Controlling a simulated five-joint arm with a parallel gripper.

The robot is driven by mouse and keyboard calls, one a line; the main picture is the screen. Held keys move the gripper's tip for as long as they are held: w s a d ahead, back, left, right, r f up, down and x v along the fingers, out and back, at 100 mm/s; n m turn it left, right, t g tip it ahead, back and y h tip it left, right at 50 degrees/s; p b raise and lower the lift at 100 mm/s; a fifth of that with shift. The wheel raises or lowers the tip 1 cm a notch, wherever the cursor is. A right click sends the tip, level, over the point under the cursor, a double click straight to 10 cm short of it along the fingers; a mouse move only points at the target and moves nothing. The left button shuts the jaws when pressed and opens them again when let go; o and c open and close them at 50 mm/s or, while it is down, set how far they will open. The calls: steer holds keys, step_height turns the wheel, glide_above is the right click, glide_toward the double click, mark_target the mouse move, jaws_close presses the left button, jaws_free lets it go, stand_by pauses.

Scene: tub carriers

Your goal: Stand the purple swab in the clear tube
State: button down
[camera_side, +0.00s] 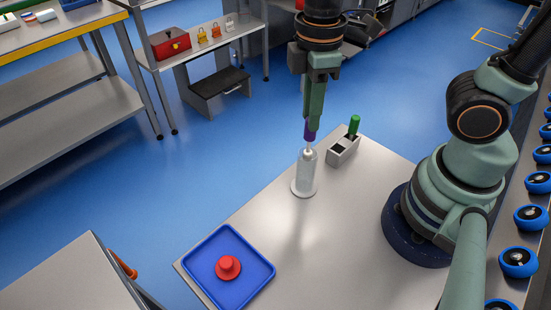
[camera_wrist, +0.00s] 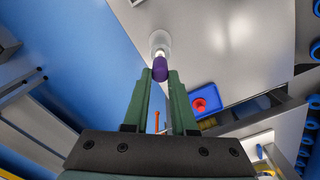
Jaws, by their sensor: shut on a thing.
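The purple swab (camera_side: 309,132) hangs upright below my gripper (camera_side: 312,117), which is shut on it. In the wrist view the swab's purple handle (camera_wrist: 160,69) shows between the two green fingers of my gripper (camera_wrist: 160,76). The clear tube (camera_side: 305,171) stands upright on a round base on the table, directly below the swab. In the wrist view the tube (camera_wrist: 159,39) shows just beyond the swab. The swab's pale lower end is at the tube's mouth. I cannot tell whether it has entered.
A grey two-hole block (camera_side: 342,151) stands right of the tube, with a green swab (camera_side: 354,125) in one hole and the other hole empty. A blue tray (camera_side: 211,277) holding a red knobbed object (camera_side: 228,267) lies at the table's front left. The table between is clear.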

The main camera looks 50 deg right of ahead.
steer(key=shift+f, duration=1.45)
stand_by(0.9)
steer(key=shift+c, duration=0.4)
jaws_free()
steer(key=shift+r, duration=0.1)
stand_by(0.5)
steer(key=shift+r, duration=3.95)
steer(key=w+d+r+m+t, duration=0.1)
steer(key=w+d+m+t, duration=0.2)
steer(key=d+m, duration=0.6)
steer(key=m+t, duration=0.2)
steer(key=shift+w+r+t, duration=0.2)
steer(key=shift+w+t, duration=0.1)
steer(key=shift+w, duration=0.1)
